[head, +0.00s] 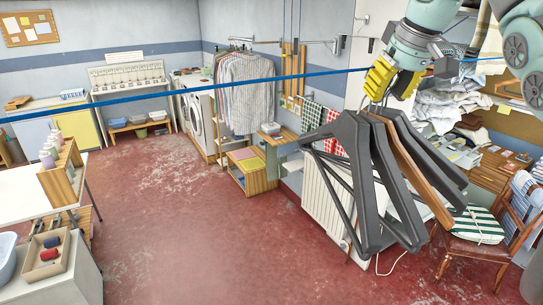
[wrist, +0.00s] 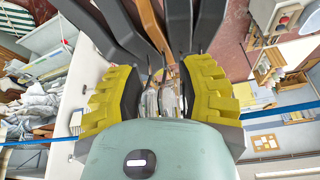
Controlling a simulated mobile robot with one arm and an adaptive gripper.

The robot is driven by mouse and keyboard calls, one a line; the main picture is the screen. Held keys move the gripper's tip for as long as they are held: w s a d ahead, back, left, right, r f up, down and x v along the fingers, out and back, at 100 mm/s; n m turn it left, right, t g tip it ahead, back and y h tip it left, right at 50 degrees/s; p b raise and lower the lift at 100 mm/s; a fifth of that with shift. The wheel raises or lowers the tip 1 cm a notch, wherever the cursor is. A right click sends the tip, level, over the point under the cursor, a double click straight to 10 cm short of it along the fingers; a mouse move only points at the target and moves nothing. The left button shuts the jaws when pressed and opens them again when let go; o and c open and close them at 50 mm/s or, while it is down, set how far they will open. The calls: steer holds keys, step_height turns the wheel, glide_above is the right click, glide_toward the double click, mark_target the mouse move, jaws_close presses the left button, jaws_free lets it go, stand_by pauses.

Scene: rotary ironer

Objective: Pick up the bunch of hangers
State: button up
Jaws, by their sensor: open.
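The bunch of hangers (head: 372,170), several dark grey ones and one brown wooden one, hangs below my gripper (head: 383,88) at the right of the head view. In the wrist view, the hangers (wrist: 178,22) fan out at the top, with their metal hooks between the yellow fingers of my gripper (wrist: 160,72). The fingers stand apart on both sides of the hooks, so my gripper is open around them. The hook tops are partly hidden by the fingers. I cannot tell whether either finger touches a hook.
A blue line (head: 190,93) stretches across the room and passes behind my gripper. A white radiator (head: 325,205) and a chair (head: 480,225) with a striped cushion stand below and behind the hangers. Piled laundry (head: 440,105) lies at the right. The red floor at centre is clear.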

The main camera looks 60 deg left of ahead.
jaws_close()
